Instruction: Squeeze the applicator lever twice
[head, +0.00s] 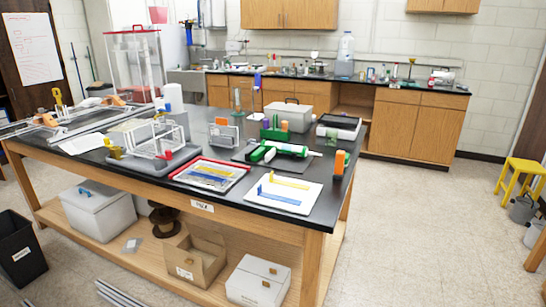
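The likely applicator (290,149) is a green, white and black tool lying on its side on a dark mat near the middle of the black-topped table (118,171). Its pale thin end points right. Green parts show at its left end, but it is too small to tell which one is the lever. Neither of my grippers is in view.
Left of the applicator is a red-rimmed tray (233,182); in front is a white board (272,203) with blue and yellow strips. An orange and dark green upright item (340,164) stands right. A grey lidded box (288,115) stands behind.

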